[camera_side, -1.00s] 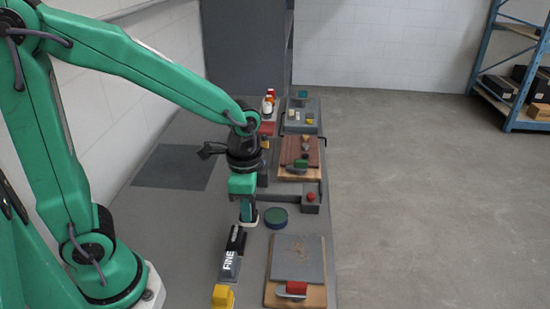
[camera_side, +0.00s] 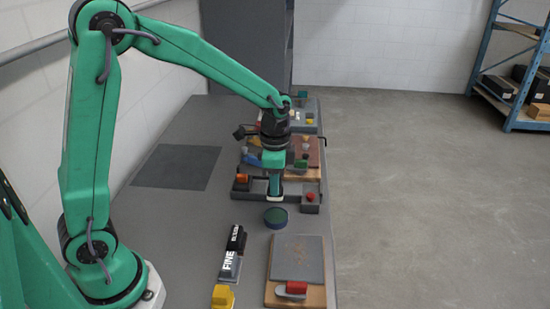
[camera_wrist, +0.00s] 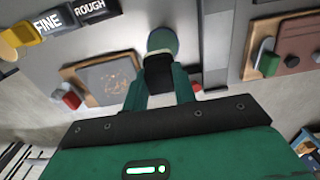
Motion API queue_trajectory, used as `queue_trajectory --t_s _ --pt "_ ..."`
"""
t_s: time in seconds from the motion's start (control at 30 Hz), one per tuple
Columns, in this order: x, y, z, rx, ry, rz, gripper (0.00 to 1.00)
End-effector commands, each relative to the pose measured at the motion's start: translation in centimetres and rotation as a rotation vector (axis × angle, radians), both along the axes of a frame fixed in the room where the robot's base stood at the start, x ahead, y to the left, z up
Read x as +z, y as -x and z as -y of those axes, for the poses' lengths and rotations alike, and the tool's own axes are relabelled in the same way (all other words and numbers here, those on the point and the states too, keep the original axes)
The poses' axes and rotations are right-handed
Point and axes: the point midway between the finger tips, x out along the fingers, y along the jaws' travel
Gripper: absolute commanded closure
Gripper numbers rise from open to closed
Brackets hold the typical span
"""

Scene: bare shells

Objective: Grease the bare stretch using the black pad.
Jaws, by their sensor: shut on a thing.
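My gripper (camera_side: 275,194) is shut on a dark block, which I take to be the black pad (camera_wrist: 158,72); it shows between my fingers in the wrist view. The held pad is mostly hidden by my fingers in the side view, with a pale strip at its lower end. A round blue tin with a green top (camera_side: 276,217) stands just in front of my gripper; it also shows beyond the pad in the wrist view (camera_wrist: 162,40). A grey plate (camera_side: 298,250) with a brownish scuffed patch lies on a wooden board nearer the camera. I cannot tell which stretch is bare.
Blocks marked FINE (camera_side: 230,262) and ROUGH (camera_side: 237,239) and a yellow block (camera_side: 222,296) stand at the left front. A red-handled clamp (camera_side: 296,288) sits at the plate's front edge. A reddish-brown panel (camera_side: 316,152) lies behind my gripper.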

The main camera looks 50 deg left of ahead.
Motion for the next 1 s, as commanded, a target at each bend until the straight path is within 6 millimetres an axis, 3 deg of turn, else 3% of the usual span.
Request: queue_trajectory --t_s 0.47,1.0 --pt "-0.6 -0.5 -0.2 0.0 0.0 0.0 0.91" --pt "-4.3 -0.5 -0.2 0.0 0.0 -0.001 0.91"
